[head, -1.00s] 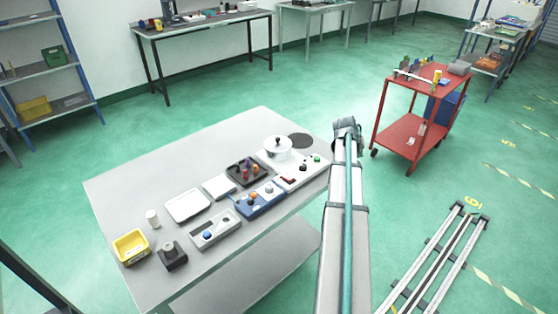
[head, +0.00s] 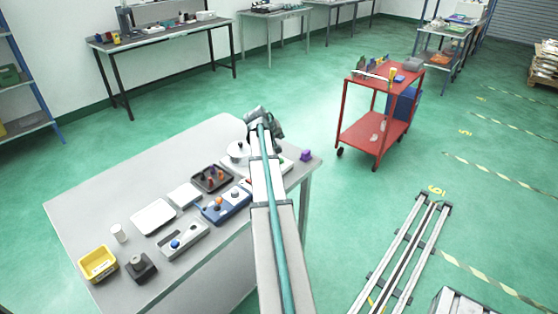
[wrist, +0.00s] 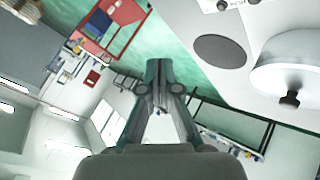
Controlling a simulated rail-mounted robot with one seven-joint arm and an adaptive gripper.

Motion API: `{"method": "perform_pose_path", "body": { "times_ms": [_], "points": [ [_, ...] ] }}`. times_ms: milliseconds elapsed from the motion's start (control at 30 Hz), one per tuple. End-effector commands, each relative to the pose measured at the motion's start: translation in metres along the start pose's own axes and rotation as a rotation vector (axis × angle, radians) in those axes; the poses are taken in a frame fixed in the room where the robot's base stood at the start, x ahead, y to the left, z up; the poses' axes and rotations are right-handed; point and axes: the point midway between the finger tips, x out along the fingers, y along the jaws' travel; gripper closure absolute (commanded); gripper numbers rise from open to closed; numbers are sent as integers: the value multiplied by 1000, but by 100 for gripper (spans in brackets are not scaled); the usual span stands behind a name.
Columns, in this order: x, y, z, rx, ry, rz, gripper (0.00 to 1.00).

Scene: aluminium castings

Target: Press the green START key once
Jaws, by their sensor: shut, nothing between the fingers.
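The white hob unit (head: 285,166) stands at the right end of the grey table, partly covered by my arm. It carries a white lidded pot (head: 237,152). No green START key shows now; the part of the unit behind my arm is hidden. In the wrist view the pot (wrist: 292,65) is at the right, beside a dark round plate (wrist: 220,50). Small dark controls (wrist: 222,5) are cut off by the top edge. My gripper (wrist: 165,65) is shut and empty, apart from these things. Its fingertips cannot be made out in the head view.
Left of the hob on the table (head: 85,205) are a black tray (head: 212,179) with several pieces, a blue control box (head: 222,206), a grey box (head: 183,240) and a yellow bin (head: 98,263). A purple block (head: 305,155) lies at the right edge. A red trolley (head: 375,135) stands beyond.

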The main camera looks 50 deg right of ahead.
Motion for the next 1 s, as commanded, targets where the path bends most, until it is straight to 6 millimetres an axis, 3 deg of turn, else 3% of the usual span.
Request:
{"method": "perform_pose_path", "body": {
  "times_ms": [267, 800, 1000],
  "points": [
    [8, -6, 6, 0, -1, -1, 100],
    [53, -39, 39, 1, -1, -1, 100],
    [61, -45, 44, 1, -1, -1, 100]
  ]
}}
